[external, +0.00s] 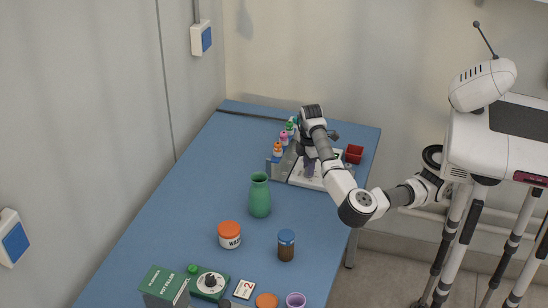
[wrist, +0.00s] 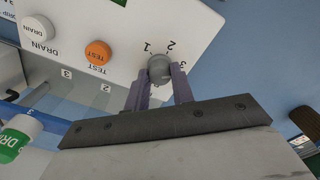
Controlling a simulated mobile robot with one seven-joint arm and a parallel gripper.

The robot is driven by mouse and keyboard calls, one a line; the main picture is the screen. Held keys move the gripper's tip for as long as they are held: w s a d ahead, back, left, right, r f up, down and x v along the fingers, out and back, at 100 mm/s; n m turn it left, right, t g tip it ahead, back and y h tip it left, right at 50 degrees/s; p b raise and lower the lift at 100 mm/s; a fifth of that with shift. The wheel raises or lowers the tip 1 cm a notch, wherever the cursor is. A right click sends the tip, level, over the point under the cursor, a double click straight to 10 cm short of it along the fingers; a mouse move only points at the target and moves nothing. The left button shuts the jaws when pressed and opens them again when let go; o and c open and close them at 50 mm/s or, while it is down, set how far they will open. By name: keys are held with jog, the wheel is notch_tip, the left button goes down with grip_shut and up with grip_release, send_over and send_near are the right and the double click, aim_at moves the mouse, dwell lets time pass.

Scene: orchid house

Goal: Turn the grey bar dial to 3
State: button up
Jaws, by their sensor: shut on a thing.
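The grey bar dial (wrist: 159,67) sits on a white panel (wrist: 110,25) in the wrist view, with the numbers 1, 2 and 3 printed around it. My gripper (wrist: 160,82) is shut on the dial, one finger on each side. The dial's pointing end is hidden or too small to tell, so I cannot read which number it faces. In the external view my gripper (external: 309,166) reaches down to the white panel (external: 302,183) at the table's far end, and the arm hides the dial there.
An orange button (wrist: 98,52) and a white button (wrist: 35,29) sit on the panel near the dial. A red container (external: 354,154) stands right of the panel, and several small bottles (external: 283,138) stand left of it. A green vase (external: 260,195) stands nearer on the blue table.

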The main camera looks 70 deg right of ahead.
dwell(0.5)
jog(key=o, duration=1)
jog(key=shift+r, duration=0.1)
notch_tip(320, 180, up, 14)
